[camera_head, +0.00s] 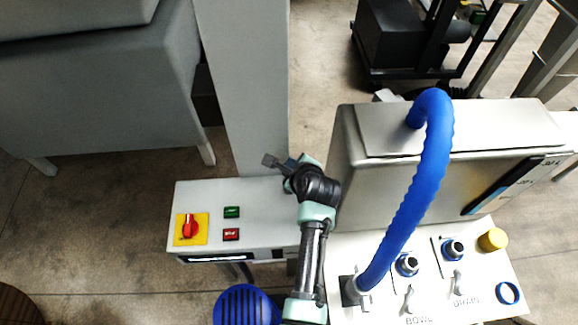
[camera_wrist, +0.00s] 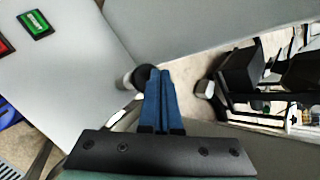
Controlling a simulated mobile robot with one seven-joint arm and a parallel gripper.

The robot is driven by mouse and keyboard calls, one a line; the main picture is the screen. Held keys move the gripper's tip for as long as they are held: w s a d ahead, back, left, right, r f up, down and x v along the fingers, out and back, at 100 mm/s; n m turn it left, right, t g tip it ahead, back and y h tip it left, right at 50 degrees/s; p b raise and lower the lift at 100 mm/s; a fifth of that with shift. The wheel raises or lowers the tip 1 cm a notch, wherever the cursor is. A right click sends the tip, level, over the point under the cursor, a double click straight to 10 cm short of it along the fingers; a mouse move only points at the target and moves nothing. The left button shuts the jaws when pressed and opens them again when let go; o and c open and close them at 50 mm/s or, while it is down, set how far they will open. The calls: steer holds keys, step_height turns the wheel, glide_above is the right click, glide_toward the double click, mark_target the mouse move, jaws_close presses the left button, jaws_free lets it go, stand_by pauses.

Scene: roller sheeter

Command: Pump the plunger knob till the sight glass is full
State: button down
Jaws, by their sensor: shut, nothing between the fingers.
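My gripper (camera_head: 268,160) is shut and empty, over the back of the white control panel by the grey column. Its blue fingers also show in the wrist view (camera_wrist: 161,74), pressed together. In that view a dark round knob (camera_wrist: 142,75) on a pale metal stub sits close beside the fingertips, partly behind them; I cannot tell whether they touch, or whether it is the plunger knob. In the head view my arm seems to hide that spot. A dark slanted strip with litre marks, likely the sight glass (camera_head: 512,183), is on the steel tank; its lower end looks blue.
The control panel (camera_head: 264,208) has a red rotary switch (camera_head: 190,227), a green button (camera_head: 232,212) and a red button (camera_head: 232,235). A blue hose (camera_head: 430,170) arches from the tank to the white valve plate. A yellow cap (camera_head: 493,240) sits on the plate.

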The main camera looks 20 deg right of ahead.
steer(key=shift+s+f+b, duration=0.15)
steer(key=shift+f+b, duration=1.15)
steer(key=shift+f, duration=0.75)
stand_by(1.2)
steer(key=shift+r, duration=0.1)
steer(key=shift+r+p, duration=2.3)
steer(key=shift+p, duration=0.15)
step_height(320, 180, up, 5)
steer(key=p, duration=0.5)
steer(key=shift+r, duration=0.15)
